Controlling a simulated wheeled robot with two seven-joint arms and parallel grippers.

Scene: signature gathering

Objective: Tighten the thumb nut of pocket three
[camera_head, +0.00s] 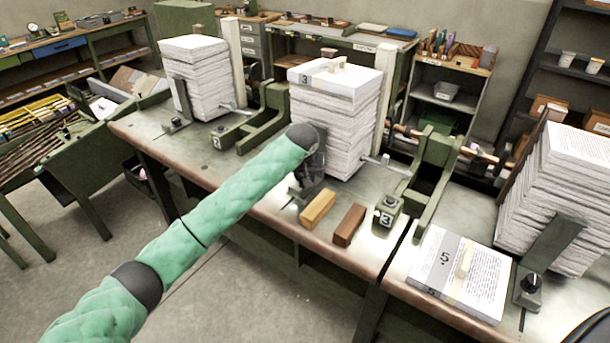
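Pocket three holds a tall stack of paper (330,120) standing on the bench, with a label "3" on its top sheet. A dark upright plate stands at its front, mostly covered by my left arm's end. My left arm, in a green sleeve, reaches in from the lower left. Its dark gripper end (312,160) is at the front of this stack, near the foot of the plate. The fingers are too dark and small to tell open from shut. The thumb nut of pocket three cannot be made out there. My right gripper is not in view.
A light wooden block (317,209) and a brown one (349,225) lie before the stack. A small green block (387,212) marked "3" stands to their right. Left is another paper stack (195,85); right are a flat pile (460,275) marked "5", a leaning stack (560,190) and a black knob (533,282).

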